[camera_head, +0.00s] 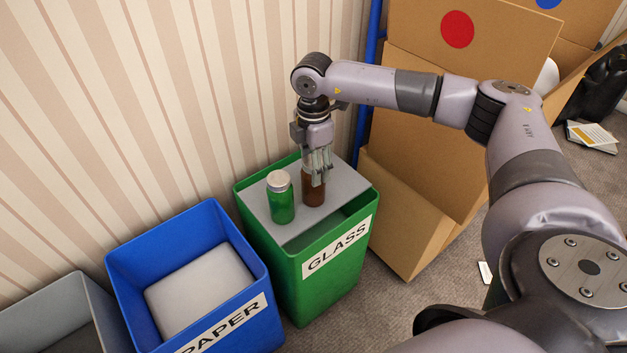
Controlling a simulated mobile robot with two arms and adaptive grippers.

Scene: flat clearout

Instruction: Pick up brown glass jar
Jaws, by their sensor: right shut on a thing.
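The brown glass jar (313,193) stands upright on the grey surface (263,207) inside the top of the green bin labelled GLASS (325,275). My right gripper (317,181) points down from above and is shut on the jar's upper part; its fingers hide the jar's top. I cannot tell whether the jar's base touches the surface. A green glass jar (280,202) with a pale lid stands just left of the brown jar, apart from it. My left gripper is not in view.
A blue bin labelled PAPER (258,325) with a pale block inside stands left of the green bin, and a grey bin (45,300) further left. Cardboard boxes (415,215) stand to the right. A striped wall (150,110) rises behind. Carpet shows at front.

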